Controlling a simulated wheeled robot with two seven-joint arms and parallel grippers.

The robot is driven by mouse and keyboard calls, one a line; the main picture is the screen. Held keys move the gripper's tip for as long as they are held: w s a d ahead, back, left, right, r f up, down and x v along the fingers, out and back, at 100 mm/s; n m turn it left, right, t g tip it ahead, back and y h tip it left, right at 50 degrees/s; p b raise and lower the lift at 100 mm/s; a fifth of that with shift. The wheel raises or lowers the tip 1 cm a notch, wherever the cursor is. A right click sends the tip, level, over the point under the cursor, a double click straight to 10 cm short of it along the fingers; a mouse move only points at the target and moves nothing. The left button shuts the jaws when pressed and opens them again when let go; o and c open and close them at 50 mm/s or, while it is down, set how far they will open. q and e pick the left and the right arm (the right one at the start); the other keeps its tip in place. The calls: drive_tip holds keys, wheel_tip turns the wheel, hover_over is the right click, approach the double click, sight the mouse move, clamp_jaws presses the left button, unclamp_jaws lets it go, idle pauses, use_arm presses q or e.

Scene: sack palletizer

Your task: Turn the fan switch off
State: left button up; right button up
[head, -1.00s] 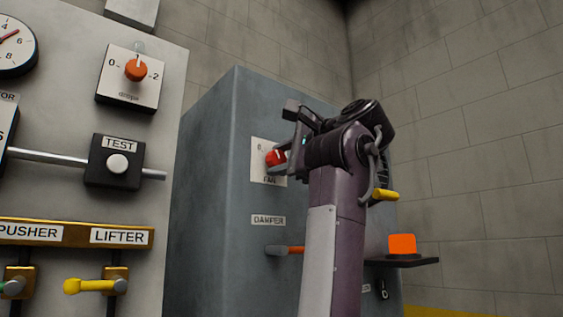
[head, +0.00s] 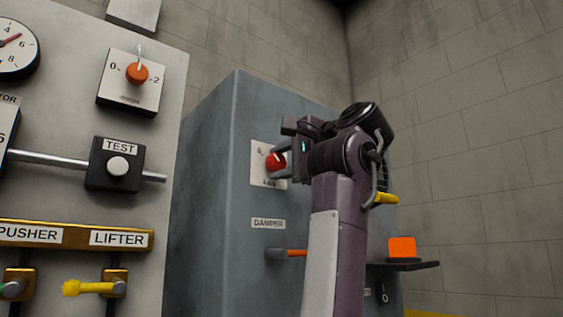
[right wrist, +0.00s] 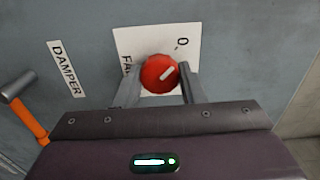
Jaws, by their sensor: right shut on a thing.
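The fan switch is a round red knob (head: 274,161) on a white plate (head: 258,174) marked FAN, on the side of a blue-grey cabinet. My right gripper (head: 284,157) is shut on this knob, its wrist hiding the right part of the plate. In the right wrist view, the two fingers (right wrist: 158,79) stand on either side of the knob (right wrist: 157,67). A white pointer mark on the knob slants up and right, roughly towards the 0 but not squarely at it. Other plate markings are hidden. My left gripper is not in view.
Below the plate are a DAMPER label (head: 268,224) and an orange-handled lever (head: 276,254). An orange button (head: 402,247) sits on a shelf to the right. A grey panel (head: 60,190) with a knob, TEST button and levers stands at the left.

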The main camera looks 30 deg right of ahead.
drive_tip(key=o, duration=1)
drive_tip(key=shift+s, duration=0.1)
drive_tip(key=shift+s+f+b, duration=0.1)
drive_tip(key=shift+s+b, duration=0.2)
drive_tip(key=shift+b, duration=0.05)
drive_tip(key=s+b, duration=0.2)
drive_tip(key=s, duration=0.5)
drive_tip(key=shift+d+b, duration=0.25)
drive_tip(key=shift+b, duration=0.1)
drive_tip(key=shift+w, duration=0.1)
